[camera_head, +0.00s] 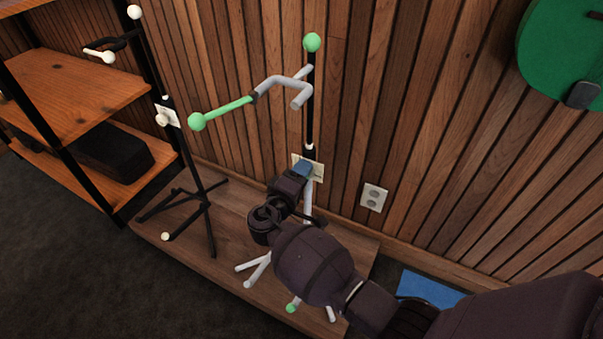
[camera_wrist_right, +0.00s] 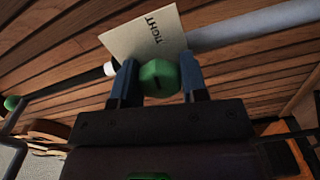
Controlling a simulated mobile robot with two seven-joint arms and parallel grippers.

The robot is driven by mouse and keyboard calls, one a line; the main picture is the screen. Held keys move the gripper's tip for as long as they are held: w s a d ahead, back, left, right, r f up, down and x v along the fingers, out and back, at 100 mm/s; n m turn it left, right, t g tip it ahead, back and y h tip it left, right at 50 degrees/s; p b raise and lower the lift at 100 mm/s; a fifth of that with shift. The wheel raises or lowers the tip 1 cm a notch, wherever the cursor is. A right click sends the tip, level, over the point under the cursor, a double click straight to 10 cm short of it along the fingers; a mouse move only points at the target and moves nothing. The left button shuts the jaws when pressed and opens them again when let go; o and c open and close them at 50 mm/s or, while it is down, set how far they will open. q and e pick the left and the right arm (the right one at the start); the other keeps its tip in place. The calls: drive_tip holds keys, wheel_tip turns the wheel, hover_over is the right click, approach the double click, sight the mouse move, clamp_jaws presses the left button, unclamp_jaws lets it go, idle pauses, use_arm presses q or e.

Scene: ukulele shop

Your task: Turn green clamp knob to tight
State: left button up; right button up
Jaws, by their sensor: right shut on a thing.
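The green clamp knob (camera_wrist_right: 160,79) sits between the two blue-grey fingers of my right gripper (camera_wrist_right: 160,75). The fingers are shut on it, one on each side. A short dark mark shows on its face. A pale card (camera_wrist_right: 142,38) reading "TIGHT" is right behind the knob on the stand's pole. In the head view the stand with green ball ends (camera_head: 312,42) is upright, and my right gripper (camera_head: 304,170) reaches its card (camera_head: 295,160) at mid-pole. The knob is hidden there behind the gripper. My left gripper is out of view.
A second, darker stand (camera_head: 190,165) with white ball ends stands at left, near wooden shelves (camera_head: 75,100). Both stands are on a low wooden platform (camera_head: 225,210) against a slatted wall. A wall outlet (camera_head: 373,197) and a green instrument (camera_head: 560,45) are at right.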

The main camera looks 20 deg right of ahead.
drive_tip(key=shift+a, duration=0.1)
drive_tip(key=o, duration=0.9)
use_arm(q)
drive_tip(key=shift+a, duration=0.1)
